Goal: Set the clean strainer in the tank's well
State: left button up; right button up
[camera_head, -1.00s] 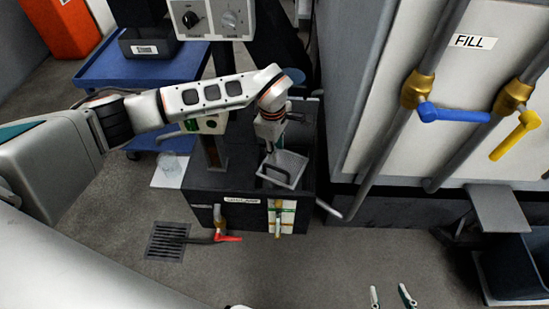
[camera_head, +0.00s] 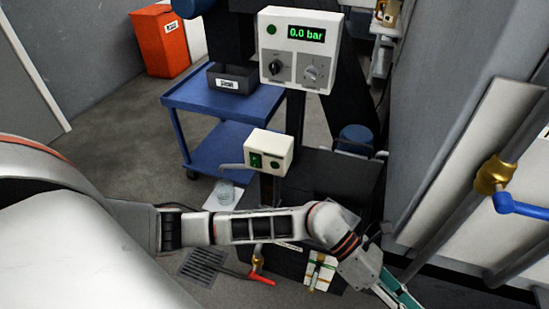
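The dark tank (camera_head: 352,177) stands in the middle, with its lid-like back part raised behind my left forearm. A small grey patch (camera_head: 345,214) shows just above my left wrist at the tank's top; it may be part of the strainer, but my arm hides most of that area. I cannot tell whether it sits in the well. My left gripper (camera_head: 402,291) is at the tank's front right, pointing down and right. Its fingers are seen edge-on, so their opening is unclear, and I see no strainer at them. My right gripper is out of view.
A pressure panel (camera_head: 300,50) reads 0.0 bar above a small switch box (camera_head: 268,152). A blue cart (camera_head: 225,112) and an orange bin (camera_head: 168,42) stand behind left. A red-handled valve (camera_head: 260,277) and floor grate (camera_head: 203,266) are in front. Pipes with a blue-handled valve (camera_head: 518,205) stand at right.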

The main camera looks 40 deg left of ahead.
pick_arm(q)
notch_tip(320, 180, up, 8)
jog(key=w+a+n+t+h, duration=0.15)
jog(key=n+t+h, duration=0.5)
jog(key=n, duration=0.65)
jog(key=w+a+f+n+t+y, duration=0.2)
jog(key=a+n+t+y, duration=0.25)
jog(key=n, duration=0.35)
jog(key=w+a+f+n+t+y, duration=0.2)
jog(key=a+n+t+y, duration=0.2)
jog(key=a+n+t, duration=0.25)
jog(key=s+a+f+n+g+y, duration=0.2)
jog(key=s+a+f+n+y, duration=0.3)
jog(key=s+a+f+n, duration=0.2)
jog(key=s+a+f+n+g+y, duration=0.2)
jog(key=s+a+f+n+y, duration=0.2)
jog(key=s+a+f+n, duration=0.3)
jog(key=a+f+n, duration=0.2)
jog(key=a+f, duration=0.1)
jog(key=f, duration=0.1)
jog(key=shift+a+f+g+y, duration=0.3)
jog(key=shift+f+g+y, duration=0.05)
jog(key=shift+y, duration=0.05)
